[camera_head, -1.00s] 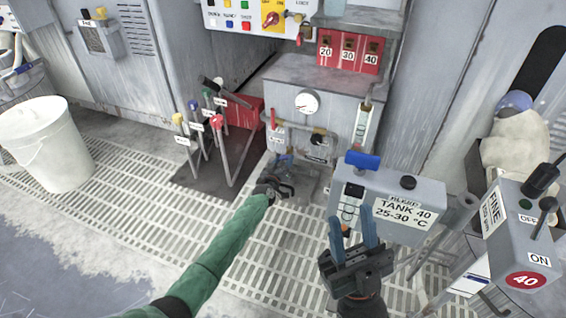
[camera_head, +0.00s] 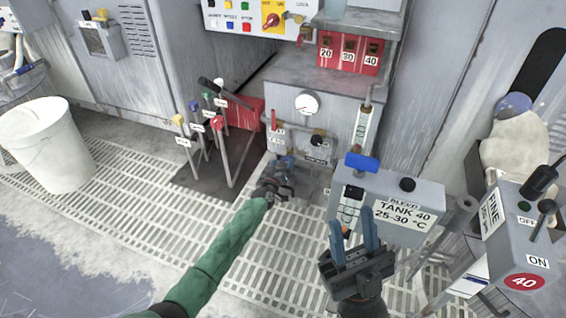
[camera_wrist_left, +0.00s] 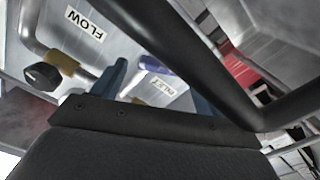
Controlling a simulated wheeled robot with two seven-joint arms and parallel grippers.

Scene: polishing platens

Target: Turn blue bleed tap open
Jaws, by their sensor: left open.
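The blue tap (camera_head: 362,162) stands on top of the grey box (camera_head: 425,190) labelled BLEED, TANK 40, 25-30 °C. My right gripper (camera_head: 352,220) points up in front of this box, below the tap, with its two blue fingers apart and nothing visible between them. My left gripper (camera_head: 283,165) is by the pipework under the round gauge, small and partly hidden by its own wrist. In the left wrist view its fingers (camera_wrist_left: 157,78) are apart, and a purple-blue handle (camera_wrist_left: 155,65) shows between and beyond them. I cannot tell whether they touch it.
A FLOW label (camera_wrist_left: 85,23) and a dark knob (camera_wrist_left: 42,76) are close by in the left wrist view. Coloured levers (camera_head: 205,125) stand left of my left gripper. A grey control box (camera_head: 520,240) is at the right. Open floor grating lies around a white bucket (camera_head: 45,145).

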